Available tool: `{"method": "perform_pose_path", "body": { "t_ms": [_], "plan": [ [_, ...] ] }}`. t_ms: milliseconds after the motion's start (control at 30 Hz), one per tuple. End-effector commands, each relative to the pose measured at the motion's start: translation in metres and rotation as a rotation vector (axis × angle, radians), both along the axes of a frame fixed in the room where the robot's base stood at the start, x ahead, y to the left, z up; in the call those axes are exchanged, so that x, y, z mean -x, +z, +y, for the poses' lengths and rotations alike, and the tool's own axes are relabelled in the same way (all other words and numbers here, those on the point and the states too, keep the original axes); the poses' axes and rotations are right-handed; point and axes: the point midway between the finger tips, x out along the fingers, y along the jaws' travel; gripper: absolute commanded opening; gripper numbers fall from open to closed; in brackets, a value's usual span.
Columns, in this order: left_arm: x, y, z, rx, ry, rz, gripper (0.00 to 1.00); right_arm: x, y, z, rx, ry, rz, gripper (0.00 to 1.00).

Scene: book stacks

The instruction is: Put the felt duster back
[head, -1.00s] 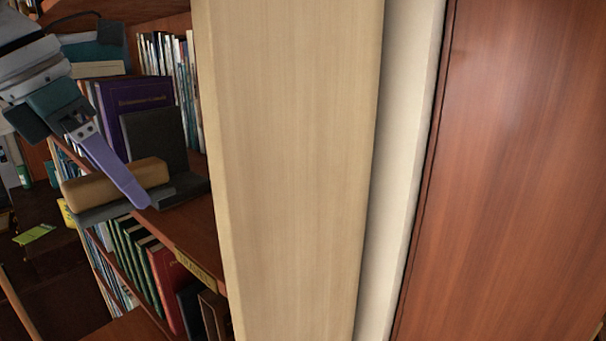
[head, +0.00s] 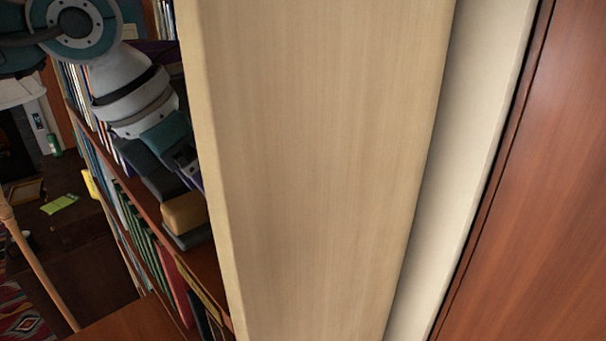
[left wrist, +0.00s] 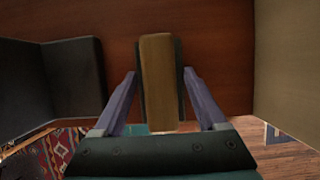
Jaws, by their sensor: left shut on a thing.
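The felt duster (head: 184,213), a tan wooden block with a dark grey felt side, shows in the head view at the left edge of a large pale panel. In the left wrist view the duster (left wrist: 157,70) stands lengthwise between the purple fingers of my left gripper (left wrist: 159,78), which is shut on it. In the head view my left gripper (head: 190,172) is partly hidden behind the pale panel, and so are its fingertips. My right gripper is not in view.
The pale panel (head: 315,150) fills the middle of the head view, close to the camera. Shelves with books (head: 150,240) lie behind my left arm. In the left wrist view a black bookend (left wrist: 75,75) stands left of the duster, with brown shelf wood (left wrist: 215,50) beyond.

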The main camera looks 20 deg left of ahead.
Motion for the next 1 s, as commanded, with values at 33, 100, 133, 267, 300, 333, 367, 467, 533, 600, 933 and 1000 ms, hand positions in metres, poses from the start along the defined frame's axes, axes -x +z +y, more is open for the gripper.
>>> {"method": "perform_pose_path", "body": {
  "t_ms": [33, 100, 133, 267, 300, 333, 367, 467, 533, 600, 933, 1000],
  "plan": [
    [0.000, 0.000, -0.001, 0.001, -0.001, -0.001, 0.30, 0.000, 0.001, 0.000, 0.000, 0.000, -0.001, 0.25],
    [0.000, 0.000, -0.001, 0.000, 0.000, -0.001, 0.30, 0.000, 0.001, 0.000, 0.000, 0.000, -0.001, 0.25],
    [0.000, 0.000, -0.001, 0.000, 0.000, -0.001, 0.30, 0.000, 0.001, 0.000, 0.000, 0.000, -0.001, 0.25],
    [0.000, 0.000, -0.001, 0.000, 0.000, 0.000, 0.30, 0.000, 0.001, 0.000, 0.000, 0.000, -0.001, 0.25],
    [0.000, -0.002, -0.001, 0.000, 0.000, 0.000, 0.30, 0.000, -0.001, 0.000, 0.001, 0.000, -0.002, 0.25],
    [0.000, -0.003, -0.001, 0.000, 0.000, 0.000, 0.30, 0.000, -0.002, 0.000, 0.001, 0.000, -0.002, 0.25],
    [0.000, -0.004, -0.001, 0.000, 0.000, 0.000, 0.30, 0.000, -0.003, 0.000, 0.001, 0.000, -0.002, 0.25],
    [0.000, -0.002, 0.000, 0.000, 0.000, 0.000, 0.84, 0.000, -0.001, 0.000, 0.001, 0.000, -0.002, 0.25],
    [0.000, -0.002, 0.000, 0.000, 0.000, 0.000, 0.92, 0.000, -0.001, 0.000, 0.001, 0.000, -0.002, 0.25],
    [0.000, -0.002, 0.000, 0.000, 0.000, 0.000, 1.00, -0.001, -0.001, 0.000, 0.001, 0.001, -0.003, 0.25],
    [0.000, 0.004, 0.000, 0.000, 0.000, 0.000, 1.00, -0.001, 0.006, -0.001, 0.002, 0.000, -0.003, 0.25],
    [0.004, 0.015, 0.002, -0.002, 0.001, -0.001, 1.00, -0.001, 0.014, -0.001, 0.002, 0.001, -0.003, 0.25]
  ]
}}
